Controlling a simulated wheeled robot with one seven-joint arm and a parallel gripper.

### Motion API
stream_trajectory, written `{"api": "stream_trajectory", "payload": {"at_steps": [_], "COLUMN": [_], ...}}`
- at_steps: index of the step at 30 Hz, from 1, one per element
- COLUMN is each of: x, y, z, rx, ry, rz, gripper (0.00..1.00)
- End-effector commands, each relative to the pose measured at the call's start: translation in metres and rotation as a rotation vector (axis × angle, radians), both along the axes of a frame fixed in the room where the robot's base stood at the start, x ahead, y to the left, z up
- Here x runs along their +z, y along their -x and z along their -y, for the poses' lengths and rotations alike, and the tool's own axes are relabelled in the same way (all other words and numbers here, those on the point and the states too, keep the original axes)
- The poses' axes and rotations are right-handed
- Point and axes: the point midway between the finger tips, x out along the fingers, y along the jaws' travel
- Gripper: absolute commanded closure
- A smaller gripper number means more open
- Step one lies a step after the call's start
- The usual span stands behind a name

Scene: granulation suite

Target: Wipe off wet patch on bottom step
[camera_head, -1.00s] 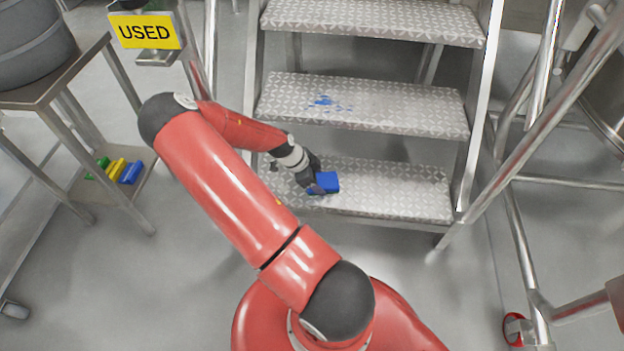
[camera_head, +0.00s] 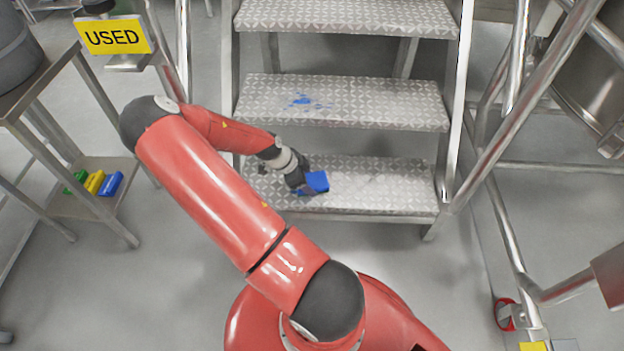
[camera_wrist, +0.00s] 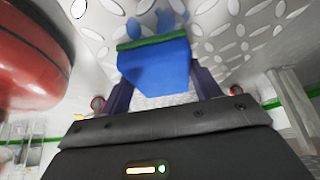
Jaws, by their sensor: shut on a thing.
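My gripper (camera_head: 302,184) is shut on a blue cloth or pad (camera_head: 317,182), held at the bottom step (camera_head: 385,192), left of its middle. In the wrist view the blue pad (camera_wrist: 155,72), with a green edge, sits between the two fingers, close to the patterned tread; I cannot tell if it touches. A faint wet-looking sheen (camera_head: 365,187) shows on the bottom step right of the pad. Blue marks also show beside the pad on the tread; part of the step there is hidden by my gripper.
The middle step (camera_head: 390,108) above has a blue spatter (camera_head: 303,101). A cart at left holds green, yellow and blue pads (camera_head: 96,183) on its low shelf. A yellow "USED" sign (camera_head: 114,38) hangs above. Metal rails (camera_head: 505,200) stand at right.

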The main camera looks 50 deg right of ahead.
Motion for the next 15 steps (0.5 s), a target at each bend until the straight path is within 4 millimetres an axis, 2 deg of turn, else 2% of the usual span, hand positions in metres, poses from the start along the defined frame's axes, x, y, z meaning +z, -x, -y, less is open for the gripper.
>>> {"api": "stream_trajectory", "payload": {"at_steps": [4,15], "x": [0.0,-0.001], "y": [-0.011,-0.024], "z": [-0.009,-0.021], "rx": [0.003,0.002], "ry": [0.0,-0.002], "rz": [0.001,0.001], "gripper": [0.62,0.62]}}
